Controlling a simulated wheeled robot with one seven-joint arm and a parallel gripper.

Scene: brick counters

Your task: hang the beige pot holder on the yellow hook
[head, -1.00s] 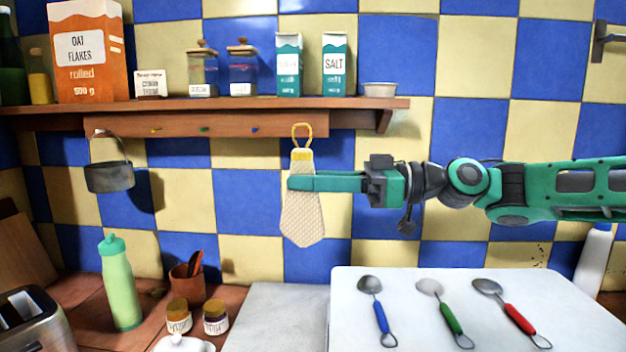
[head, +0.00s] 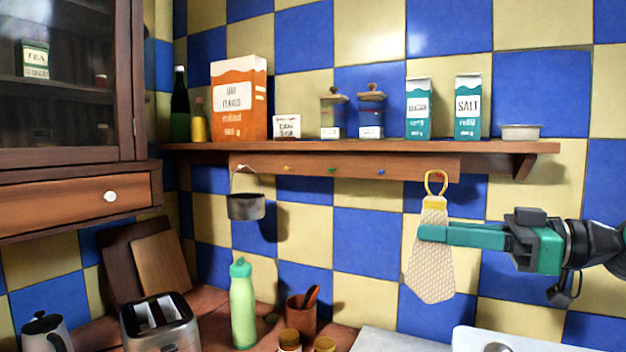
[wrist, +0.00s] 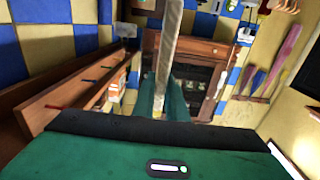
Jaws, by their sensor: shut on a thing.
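The beige pot holder (head: 430,270) is a waffle-textured pad with a yellow top and a yellow loop (head: 436,183). My gripper (head: 428,233) is shut on its upper part, and it hangs upright below the loop. In the wrist view the pot holder (wrist: 170,45) shows nearly edge-on between the fingers (wrist: 160,98). The yellow hook (head: 288,169) is a small peg on the wooden rail (head: 308,171) under the shelf. It is bare and well left of the pot holder. The loop appears in front of the rail's right part, overlapping a red hook; contact cannot be told.
A grey pot (head: 246,207) hangs at the rail's left end. Green (head: 331,170) and blue (head: 381,172) hooks lie between the yellow hook and the loop. The shelf (head: 360,147) above holds boxes and jars. A green bottle (head: 243,305) and toaster (head: 160,322) stand below.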

